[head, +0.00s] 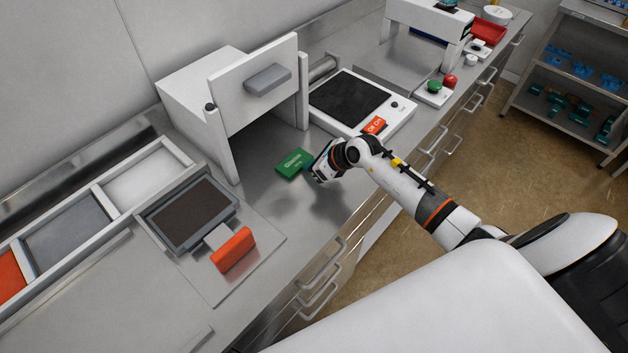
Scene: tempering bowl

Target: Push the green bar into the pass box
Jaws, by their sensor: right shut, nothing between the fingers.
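The green bar (293,163) lies flat on the steel counter, in front of the opening of the white pass box (196,82). The box's front panel (258,78) with a grey handle is raised, and the opening below it shows. My right gripper (313,175) is shut and empty, low over the counter just right of the green bar. I cannot tell whether its fingertips touch the bar. My left gripper is not in view.
A white device with a dark plate (350,98) and an orange display stands right of the box. A tray with an orange-red handle (233,249) lies on a board at the left front. Red and green buttons (434,87) sit farther back. The counter around the bar is clear.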

